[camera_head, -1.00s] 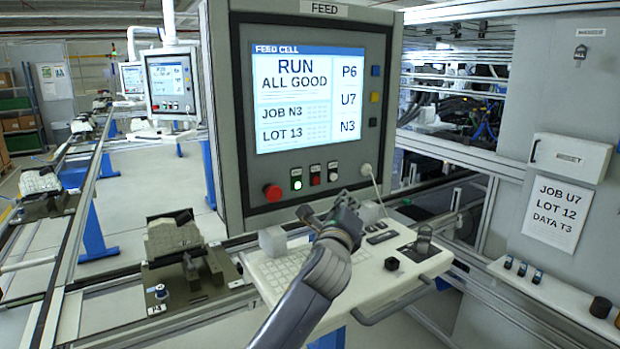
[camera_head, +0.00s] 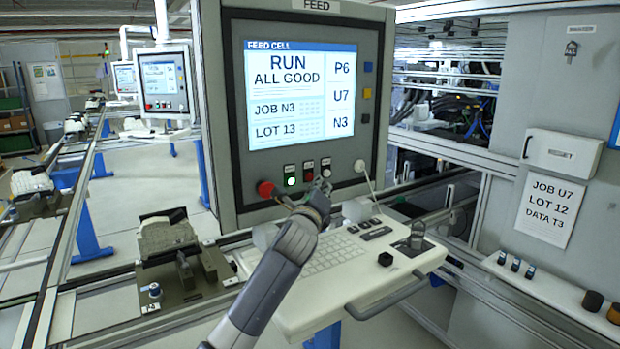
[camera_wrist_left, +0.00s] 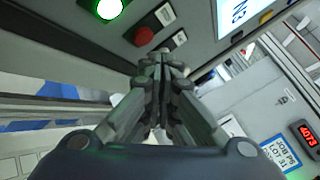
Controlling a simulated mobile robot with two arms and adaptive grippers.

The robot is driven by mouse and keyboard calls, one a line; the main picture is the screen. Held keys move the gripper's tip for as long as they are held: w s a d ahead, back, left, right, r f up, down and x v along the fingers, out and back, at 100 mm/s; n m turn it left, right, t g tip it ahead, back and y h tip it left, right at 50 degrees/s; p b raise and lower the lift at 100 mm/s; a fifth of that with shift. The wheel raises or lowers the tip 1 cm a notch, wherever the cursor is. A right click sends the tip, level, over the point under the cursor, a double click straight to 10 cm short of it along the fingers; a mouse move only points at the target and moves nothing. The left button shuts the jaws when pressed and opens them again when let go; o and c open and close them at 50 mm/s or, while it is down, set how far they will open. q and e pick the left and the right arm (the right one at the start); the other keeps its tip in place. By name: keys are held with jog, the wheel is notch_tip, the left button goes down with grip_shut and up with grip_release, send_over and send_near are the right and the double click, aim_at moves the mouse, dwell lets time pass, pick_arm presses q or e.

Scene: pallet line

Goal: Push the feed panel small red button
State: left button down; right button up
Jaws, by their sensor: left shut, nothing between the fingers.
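The feed panel (camera_head: 226,120) stands upright with a lit screen. Below the screen is a row of small buttons: a lit green one (camera_head: 291,181), the small red button (camera_head: 309,177) and a white one (camera_head: 326,173). My left gripper (camera_head: 322,186) is shut and empty, with its tips just below the red and white buttons. In the left wrist view the small red button (camera_wrist_left: 144,36) shows beyond and a little left of the fingertips (camera_wrist_left: 160,62). The lit green button (camera_wrist_left: 109,9) is farther left. I cannot tell whether the tips touch the panel. My right gripper is not in view.
A large red mushroom button (camera_head: 266,189) sits left of the green one. A keyboard shelf (camera_head: 355,290) juts out below the panel, under my forearm. A white cable hangs from a socket (camera_head: 360,166) at the right. A conveyor with fixtures runs along the left.

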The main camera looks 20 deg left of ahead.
pick_arm(q)
jog(key=shift+w+a, duration=0.1)
jog(key=shift+a, duration=0.1)
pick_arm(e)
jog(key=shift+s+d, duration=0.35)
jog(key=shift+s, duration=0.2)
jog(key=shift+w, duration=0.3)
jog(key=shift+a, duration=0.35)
pick_arm(q)
jog(key=shift+w+a, duration=0.1)
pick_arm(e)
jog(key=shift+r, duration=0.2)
pick_arm(q)
jog(key=shift+w+a+p, duration=0.2)
jog(key=shift+a+p, duration=0.1)
jog(key=shift+p, duration=0.05)
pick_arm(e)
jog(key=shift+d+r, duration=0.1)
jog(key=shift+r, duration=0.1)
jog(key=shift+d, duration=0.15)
